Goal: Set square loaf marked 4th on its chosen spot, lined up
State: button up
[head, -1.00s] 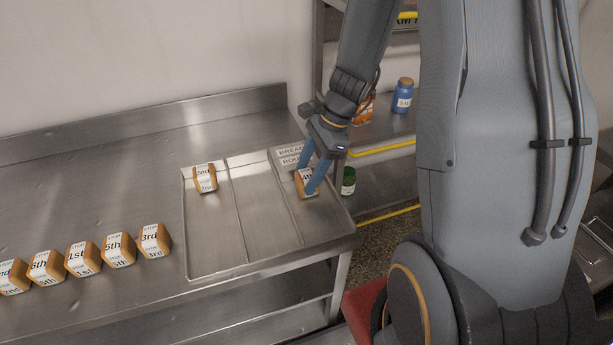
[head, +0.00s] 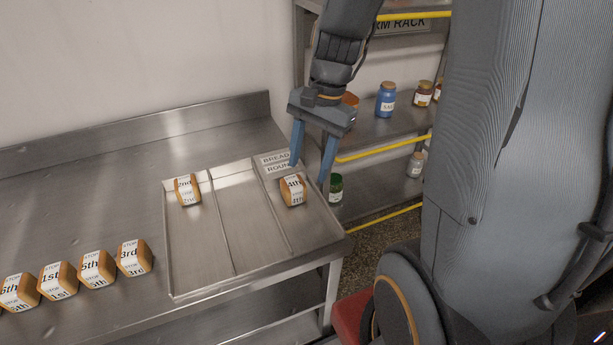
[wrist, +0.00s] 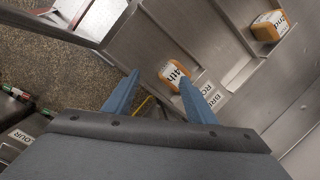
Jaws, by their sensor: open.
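The square loaf marked 4th (head: 292,191) rests in the right compartment of the metal tray (head: 208,284), near its back end. It looks roughly lined up with the tray's dividers, perhaps slightly turned. It also shows in the wrist view (wrist: 176,73), ahead of the fingertips. My gripper (head: 309,172) is open and empty, with its blue fingers above and behind the loaf, apart from it. It shows in the wrist view too (wrist: 158,82). A loaf marked 2nd (head: 187,190) sits in the left compartment at the back; the middle compartment is empty.
Several marked loaves, among them the 3rd (head: 133,258), stand in a row on the steel counter (head: 90,190) at left. A label reading BREAD ROUND (head: 277,161) lies behind the right compartment. A rack with a blue jar (head: 386,100) and a green jar (head: 336,187) stands beyond the counter.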

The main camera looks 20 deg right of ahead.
jog(key=s+a+f+n+t+h, duration=0.1)
jog(key=s+n, duration=0.4)
jog(key=n, duration=0.6)
jog(key=shift+a+f+t+h, duration=0.3)
jog(key=shift+a+h, duration=0.3)
jog(key=shift+a, duration=0.3)
jog(key=shift+s+f, duration=0.1)
jog(key=shift+f, duration=0.15)
